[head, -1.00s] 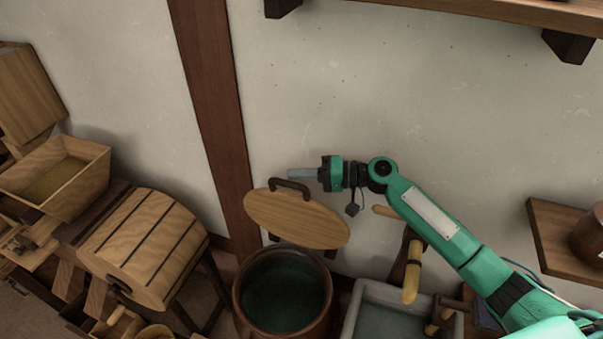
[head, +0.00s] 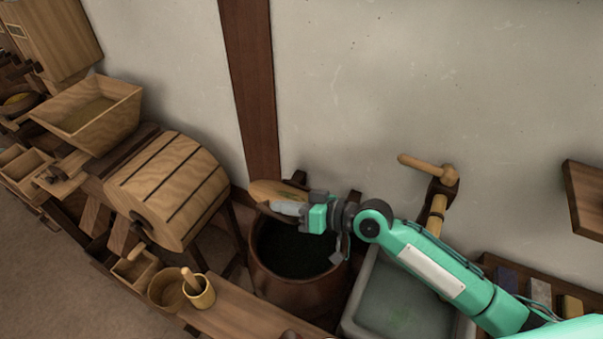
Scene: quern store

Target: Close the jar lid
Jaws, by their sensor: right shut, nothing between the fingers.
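The brown jar (head: 300,287) stands against the wall with its dark mouth largely uncovered. Its round wooden lid (head: 268,189) is tilted up at the back of the mouth, and most of it is hidden behind my right gripper. My right gripper (head: 280,208) is shut and empty, in front of the lid and above the jar's mouth. I cannot tell whether it touches the lid. The lid's handle is not clearly visible. My left gripper is not in view.
A wooden drum (head: 168,190) stands left of the jar. A grey stone basin (head: 372,290) stands close on its right, below a wall-mounted wooden mallet (head: 437,190). A cup with a pestle (head: 199,292) sits on the bench in front.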

